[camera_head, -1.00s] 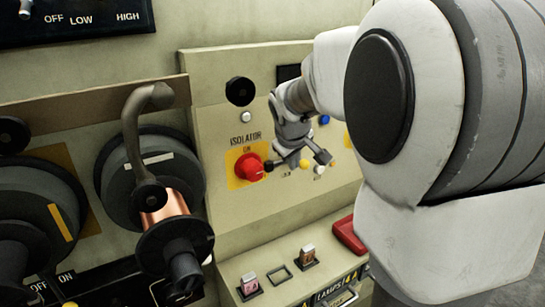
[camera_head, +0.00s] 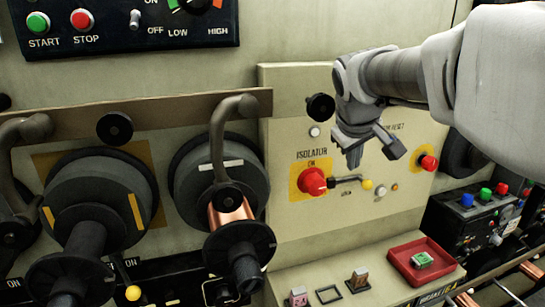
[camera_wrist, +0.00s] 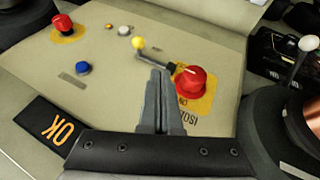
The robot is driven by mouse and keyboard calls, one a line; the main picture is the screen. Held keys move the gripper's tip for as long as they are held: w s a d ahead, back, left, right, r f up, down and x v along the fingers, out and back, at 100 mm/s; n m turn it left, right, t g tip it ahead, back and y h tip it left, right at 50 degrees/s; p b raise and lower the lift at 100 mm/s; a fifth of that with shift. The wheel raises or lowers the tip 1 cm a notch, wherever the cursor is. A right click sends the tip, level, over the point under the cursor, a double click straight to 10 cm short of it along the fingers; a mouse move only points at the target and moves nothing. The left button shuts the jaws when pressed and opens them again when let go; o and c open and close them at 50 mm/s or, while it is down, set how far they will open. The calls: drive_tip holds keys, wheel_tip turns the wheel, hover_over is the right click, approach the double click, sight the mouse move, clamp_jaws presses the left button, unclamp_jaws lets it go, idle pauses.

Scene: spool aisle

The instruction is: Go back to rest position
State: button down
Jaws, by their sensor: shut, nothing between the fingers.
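My gripper (camera_head: 354,161) is shut and empty in front of the cream panel (camera_head: 285,115), just above the isolator in the head view. In the wrist view its two fingers (camera_wrist: 159,76) lie together, pointing at the isolator. The isolator's red knob (camera_head: 312,182) sits on a yellow plate and also shows in the wrist view (camera_wrist: 190,80). Beside it is a lever with a yellow ball (camera_head: 367,184), seen too in the wrist view (camera_wrist: 138,43). The fingertips look close to the lever; I cannot tell whether they touch it.
Spools (camera_head: 240,240) with curved handles stand on the left. A red tray (camera_head: 400,262) with a green block lies on the lower ledge. A black box (camera_head: 465,225) with coloured buttons stands at right. A black switch panel (camera_head: 130,45) is upper left.

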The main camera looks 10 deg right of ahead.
drive_tip(key=s+a+f+m+y, duration=0.1)
drive_tip(key=s+a+f, duration=0.1)
drive_tip(key=s, duration=0.5)
drive_tip(key=s+a+f+m+y, duration=0.1)
drive_tip(key=s+a+f, duration=0.2)
drive_tip(key=s, duration=0.4)
drive_tip(key=s+a+f+m+y, duration=0.1)
drive_tip(key=s+a+f, duration=0.2)
drive_tip(key=s, duration=0.5)
drive_tip(key=shift+a+f, duration=0.25)
drive_tip(key=shift+a, duration=0.45)
